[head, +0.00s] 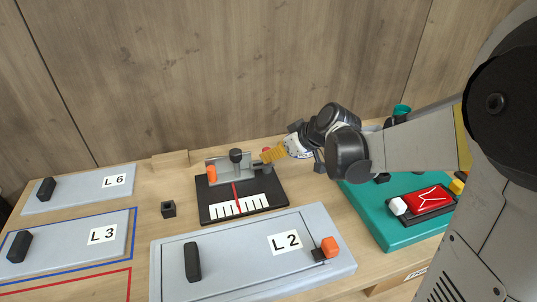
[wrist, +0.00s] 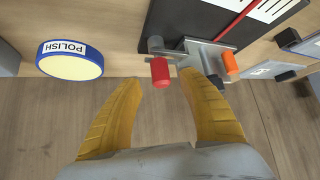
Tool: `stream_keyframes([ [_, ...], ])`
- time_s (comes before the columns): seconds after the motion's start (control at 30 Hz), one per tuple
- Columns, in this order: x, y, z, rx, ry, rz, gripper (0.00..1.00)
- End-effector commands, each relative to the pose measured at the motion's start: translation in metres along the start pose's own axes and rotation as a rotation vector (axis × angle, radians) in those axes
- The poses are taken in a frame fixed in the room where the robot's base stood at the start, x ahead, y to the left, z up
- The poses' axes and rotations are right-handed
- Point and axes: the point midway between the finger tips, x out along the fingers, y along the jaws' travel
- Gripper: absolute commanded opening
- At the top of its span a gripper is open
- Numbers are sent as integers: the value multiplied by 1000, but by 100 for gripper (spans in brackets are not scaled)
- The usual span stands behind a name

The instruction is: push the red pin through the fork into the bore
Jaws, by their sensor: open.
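The red pin (wrist: 160,72) shows in the wrist view as a short red cylinder, beside a grey metal bracket (wrist: 205,55) that seems to be the fork. An orange piece (wrist: 230,62) sits on the bracket's other side. The bore is not clearly visible.
The bracket stands on a black base (head: 262,204) with a white scale. A grey L2 panel (head: 325,225) lies in front, L3 (head: 115,250) and L6 (head: 70,200) panels left, a teal tray (head: 400,238) right. A round POLISH tin (wrist: 70,66) shows in the wrist view.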

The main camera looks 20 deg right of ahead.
Motion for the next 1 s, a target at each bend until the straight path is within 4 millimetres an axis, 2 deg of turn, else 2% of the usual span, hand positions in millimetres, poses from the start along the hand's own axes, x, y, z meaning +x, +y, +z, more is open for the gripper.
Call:
stream_keyframes([
  [0.1,-28,0,1,2,-1,1,47],
  [0.33,-64,0,0,0,-1,0,47],
  [0.5,-72,0,0,-1,-1,0,47],
  [0.83,-73,-2,0,1,-3,0,47],
  [0.93,-79,-13,4,20,-22,8,47],
  [1.0,-88,-28,11,49,-48,22,47],
])
